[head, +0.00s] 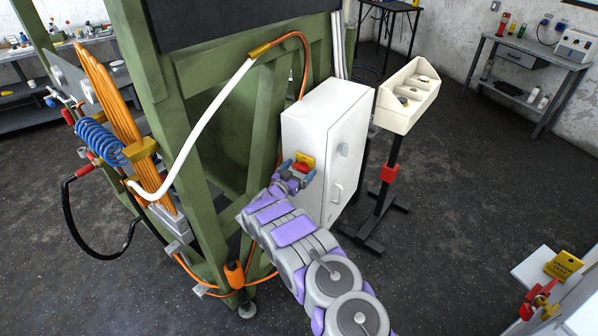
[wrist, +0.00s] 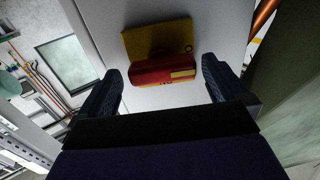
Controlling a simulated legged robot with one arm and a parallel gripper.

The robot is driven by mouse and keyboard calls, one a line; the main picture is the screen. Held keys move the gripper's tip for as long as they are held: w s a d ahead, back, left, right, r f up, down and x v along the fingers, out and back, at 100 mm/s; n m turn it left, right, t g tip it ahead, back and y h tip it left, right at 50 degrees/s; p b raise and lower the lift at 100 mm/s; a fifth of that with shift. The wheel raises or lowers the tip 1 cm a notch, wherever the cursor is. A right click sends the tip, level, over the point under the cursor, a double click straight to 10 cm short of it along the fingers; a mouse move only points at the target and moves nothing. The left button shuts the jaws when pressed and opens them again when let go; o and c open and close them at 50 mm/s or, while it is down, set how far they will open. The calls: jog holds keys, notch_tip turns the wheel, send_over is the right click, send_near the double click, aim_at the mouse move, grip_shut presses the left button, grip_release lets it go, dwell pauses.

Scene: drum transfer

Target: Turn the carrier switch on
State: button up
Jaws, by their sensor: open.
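The carrier switch, a red handle (wrist: 162,69) on a yellow plate (wrist: 158,37), is on the side of a white cabinet (head: 308,120). In the head view the switch (head: 302,166) shows just beyond my gripper (head: 296,172), partly covered by it. In the wrist view my gripper (wrist: 160,75) is open, with one dark finger on each side of the red handle. The fingers look apart from the handle. Their exact depth relative to it is hard to tell.
A green frame (head: 190,150) stands left of the cabinet, with hoses and a blue coil (head: 100,140). A cream control box (head: 408,95) on a black stand is at the right. Open floor lies at right.

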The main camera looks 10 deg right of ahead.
jog(key=shift+a, duration=0.45)
jog(key=shift+d, duration=0.35)
jog(key=c, duration=0.6)
jog(key=shift+a, duration=0.1)
jog(key=c, duration=0.5)
jog(key=shift+o, duration=0.2)
jog(key=shift+r, duration=0.1)
